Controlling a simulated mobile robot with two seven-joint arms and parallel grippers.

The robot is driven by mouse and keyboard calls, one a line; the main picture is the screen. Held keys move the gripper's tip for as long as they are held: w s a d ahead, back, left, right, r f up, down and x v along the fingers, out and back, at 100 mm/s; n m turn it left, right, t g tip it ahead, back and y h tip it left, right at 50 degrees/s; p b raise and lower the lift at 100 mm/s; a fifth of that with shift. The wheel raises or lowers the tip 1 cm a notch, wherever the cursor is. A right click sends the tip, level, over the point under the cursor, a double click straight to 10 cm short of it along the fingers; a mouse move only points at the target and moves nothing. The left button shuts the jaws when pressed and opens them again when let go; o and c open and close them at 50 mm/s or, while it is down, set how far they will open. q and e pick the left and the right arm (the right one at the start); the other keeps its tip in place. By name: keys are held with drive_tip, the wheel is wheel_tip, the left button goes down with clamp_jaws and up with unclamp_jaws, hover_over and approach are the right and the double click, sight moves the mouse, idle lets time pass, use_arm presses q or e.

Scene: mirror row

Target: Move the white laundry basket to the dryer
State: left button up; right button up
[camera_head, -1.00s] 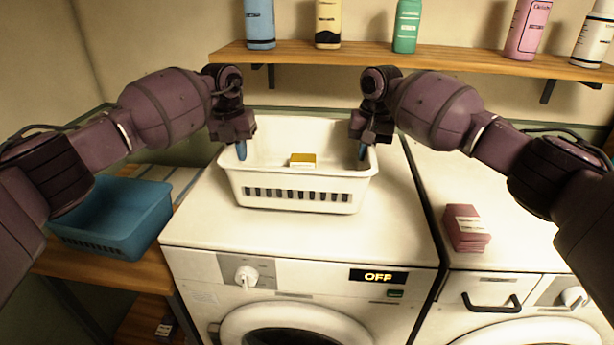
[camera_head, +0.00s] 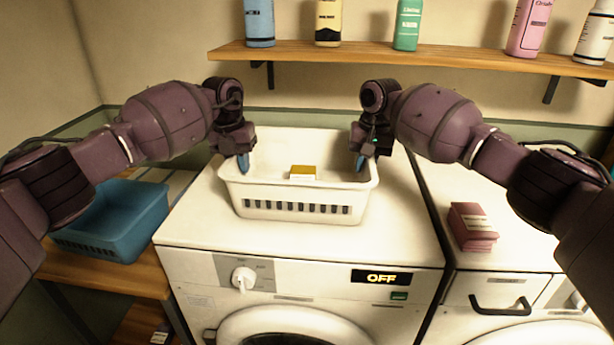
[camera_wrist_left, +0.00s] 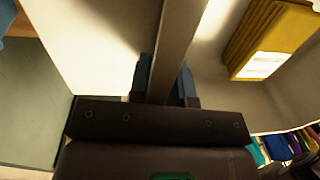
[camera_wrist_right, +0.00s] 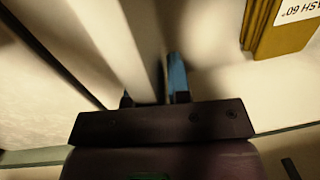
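The white laundry basket (camera_head: 295,206) is on or just above the left white machine (camera_head: 195,235), whose display reads OFF; I cannot tell whether its base touches the top. A yellow box with a white label (camera_head: 303,173) lies inside the basket. My left gripper (camera_head: 243,161) is shut on the basket's left wall, which runs between its blue fingers (camera_wrist_left: 166,80). My right gripper (camera_head: 361,161) is shut on the right wall, between its fingers (camera_wrist_right: 152,88). A second white machine (camera_head: 520,255) stands to the right. I see no dryer label on either machine.
A blue basket (camera_head: 115,215) stands on a wooden table (camera_head: 95,275) at the left. A wooden shelf (camera_head: 440,58) with several bottles spans the back wall. The left machine's top is clear in front of the white basket.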

use_arm(q)
drive_tip(key=shift+o, duration=0.8)
drive_tip(key=shift+r, duration=0.15)
use_arm(e)
drive_tip(key=shift+o, duration=0.8)
drive_tip(key=shift+r, duration=0.1)
use_arm(q)
wheel_tip(320, 180, up, 12)
drive_tip(key=a, duration=0.1)
use_arm(e)
wheel_tip(320, 180, up, 12)
drive_tip(key=d, duration=0.1)
drive_tip(key=shift+s, duration=0.15)
use_arm(q)
drive_tip(key=shift+a, duration=0.1)
use_arm(e)
drive_tip(key=shift+d, duration=0.1)
